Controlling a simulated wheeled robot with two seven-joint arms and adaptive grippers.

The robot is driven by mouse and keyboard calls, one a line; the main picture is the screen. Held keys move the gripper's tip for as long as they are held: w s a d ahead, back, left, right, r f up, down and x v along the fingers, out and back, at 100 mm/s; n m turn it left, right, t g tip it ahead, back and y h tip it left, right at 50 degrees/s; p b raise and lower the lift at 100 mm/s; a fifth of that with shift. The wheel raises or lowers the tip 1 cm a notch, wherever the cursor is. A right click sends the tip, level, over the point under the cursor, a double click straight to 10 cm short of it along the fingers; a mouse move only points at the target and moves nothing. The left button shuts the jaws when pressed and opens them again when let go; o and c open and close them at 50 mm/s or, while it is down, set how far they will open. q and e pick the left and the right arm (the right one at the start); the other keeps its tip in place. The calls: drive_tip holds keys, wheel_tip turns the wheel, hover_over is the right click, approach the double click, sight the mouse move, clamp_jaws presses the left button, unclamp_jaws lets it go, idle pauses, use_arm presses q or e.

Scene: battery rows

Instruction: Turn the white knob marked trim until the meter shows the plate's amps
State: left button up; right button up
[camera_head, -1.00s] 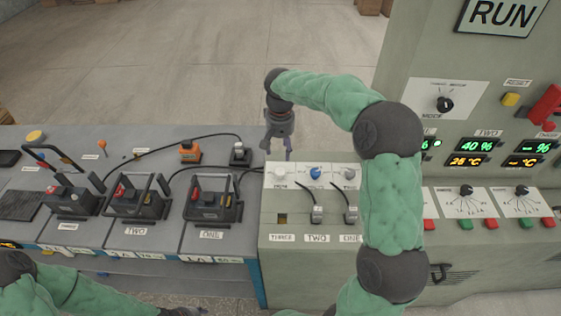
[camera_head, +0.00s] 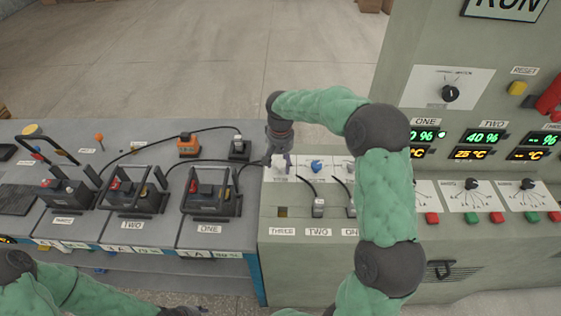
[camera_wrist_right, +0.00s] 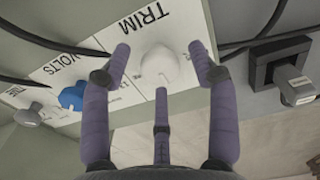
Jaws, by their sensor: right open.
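The white trim knob (camera_wrist_right: 158,68) sits on a white panel, with the printed word TRIM beside it in the right wrist view. In the head view the right gripper (camera_head: 280,160) is over the panel's left end and mostly hides the knob. Small plates with amp markings (camera_head: 195,254) run along the left bench's front edge. I cannot pick out an amp meter. Only a dark tip of my left gripper (camera_head: 182,311) shows at the bottom edge.
A blue volts knob (camera_head: 316,166) stands right of the trim knob, then a grey knob (camera_wrist_right: 32,112). Cabled plugs (camera_head: 318,207) sit below them. A black connector block (camera_wrist_right: 280,65) is close to the right finger. Battery units (camera_head: 212,198) with handles stand left.

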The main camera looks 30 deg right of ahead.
sight(280, 163)
drive_tip(key=c, duration=1.1)
drive_tip(key=shift+r+n+p, duration=0.2)
drive_tip(key=shift+n+p, duration=0.7)
drive_tip(key=shift+p, duration=0.35)
drive_tip(key=shift+c, duration=0.2)
drive_tip(key=shift+f+n+p, duration=0.15)
drive_tip(key=shift+n+p, duration=0.6)
drive_tip(key=shift+n, duration=0.15)
drive_tip(key=o, duration=1.1)
drive_tip(key=shift+o, duration=0.2)
wheel_tip(280, 163, up, 12)
